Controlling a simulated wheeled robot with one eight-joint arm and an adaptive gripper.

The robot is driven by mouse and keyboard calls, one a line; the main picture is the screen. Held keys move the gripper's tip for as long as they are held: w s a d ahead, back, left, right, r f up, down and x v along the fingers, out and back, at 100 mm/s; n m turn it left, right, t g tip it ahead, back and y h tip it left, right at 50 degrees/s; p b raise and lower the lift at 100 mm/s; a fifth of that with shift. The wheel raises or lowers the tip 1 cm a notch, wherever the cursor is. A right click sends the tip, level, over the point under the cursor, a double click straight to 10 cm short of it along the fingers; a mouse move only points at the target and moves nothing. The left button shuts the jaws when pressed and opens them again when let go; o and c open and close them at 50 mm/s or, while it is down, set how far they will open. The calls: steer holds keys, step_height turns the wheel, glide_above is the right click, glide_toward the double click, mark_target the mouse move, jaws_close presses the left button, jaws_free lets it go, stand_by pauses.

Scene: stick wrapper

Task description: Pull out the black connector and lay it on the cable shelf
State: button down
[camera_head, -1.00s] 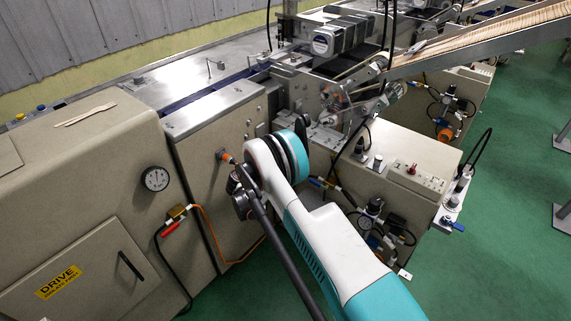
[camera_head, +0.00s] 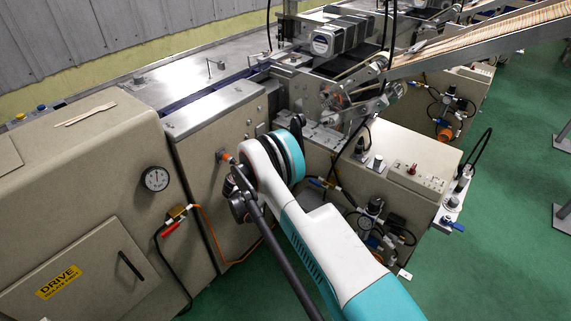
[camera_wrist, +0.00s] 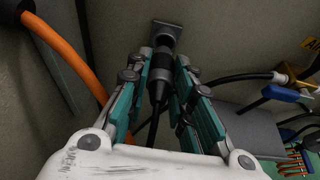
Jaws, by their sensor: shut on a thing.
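The black connector (camera_wrist: 160,78) is in the wrist view, upper middle, between the two teal-padded fingers of my gripper (camera_wrist: 161,62). The fingers are shut on its body. Its far end meets a grey socket plate (camera_wrist: 166,33) on the beige machine wall; I cannot tell whether it is still seated. A dark cable (camera_wrist: 153,128) runs from its near end down between the fingers. A flat grey plate (camera_wrist: 247,132), perhaps the cable shelf, sticks out to the right of the gripper. In the head view my arm hides the connector and most of the gripper.
A thick orange hose (camera_wrist: 68,55) curves past the gripper's left side. Black tubing with a brass fitting (camera_wrist: 294,76) and a blue-handled valve (camera_wrist: 287,94) sit at the right. In the head view a machine cabinet (camera_head: 424,158) stands right of my arm.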

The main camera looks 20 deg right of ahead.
steer(key=s+a, duration=0.2)
steer(key=shift+a, duration=0.35)
stand_by(0.4)
